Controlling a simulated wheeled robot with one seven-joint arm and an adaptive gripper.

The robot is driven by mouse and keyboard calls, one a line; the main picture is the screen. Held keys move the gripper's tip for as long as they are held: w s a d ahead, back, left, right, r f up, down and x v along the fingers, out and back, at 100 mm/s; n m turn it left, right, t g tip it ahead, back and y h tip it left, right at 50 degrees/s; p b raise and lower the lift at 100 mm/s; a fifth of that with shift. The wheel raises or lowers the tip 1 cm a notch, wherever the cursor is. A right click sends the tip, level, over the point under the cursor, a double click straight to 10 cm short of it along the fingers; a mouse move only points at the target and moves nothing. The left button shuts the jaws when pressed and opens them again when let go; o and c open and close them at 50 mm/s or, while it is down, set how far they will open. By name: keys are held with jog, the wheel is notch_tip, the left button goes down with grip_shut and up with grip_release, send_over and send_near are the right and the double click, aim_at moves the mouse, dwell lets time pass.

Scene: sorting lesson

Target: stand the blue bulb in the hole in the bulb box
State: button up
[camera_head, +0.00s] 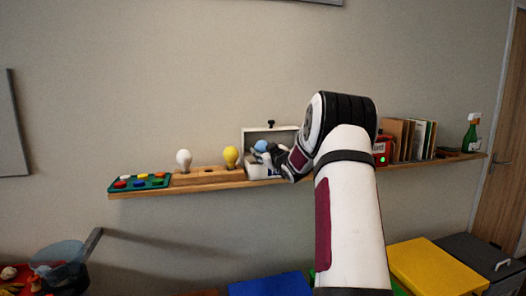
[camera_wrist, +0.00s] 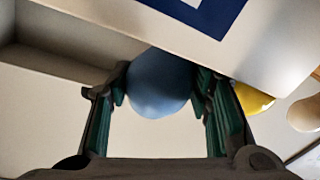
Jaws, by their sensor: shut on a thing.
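The blue bulb (camera_head: 260,146) is between the fingers of my gripper (camera_head: 264,152), in front of the open white box on the wall shelf. In the wrist view the round blue bulb (camera_wrist: 159,84) fills the space between the green-padded fingertips of my gripper (camera_wrist: 160,92), which is shut on it. The bulb's base is hidden. The wooden bulb box (camera_head: 225,176) lies on the shelf just left of my gripper. A white bulb (camera_head: 184,159) and a yellow bulb (camera_head: 231,155) stand upright in it. A dark hole shows between them on its top.
The white box (camera_head: 254,170) with a raised lid stands close behind my gripper. A green tray (camera_head: 126,187) with coloured pieces is at the shelf's left end. A red device (camera_head: 384,149), books (camera_head: 412,138) and a spray bottle (camera_head: 470,134) stand to the right.

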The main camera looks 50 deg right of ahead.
jog(key=shift+f, duration=0.45)
dwell(1.1)
jog(key=o, duration=0.5)
jog(key=shift+c, duration=0.2)
jog(key=o, duration=0.5)
jog(key=shift+f, duration=0.2)
jog(key=shift+c, duration=0.7)
jog(key=shift+o, duration=0.7)
jog(key=shift+a, duration=0.1)
jog(key=shift+w+f, duration=0.1)
jog(key=shift+o, duration=0.4)
jog(key=shift+a+r, duration=0.15)
jog(key=shift+r, duration=0.45)
jog(key=shift+r, duration=0.1)
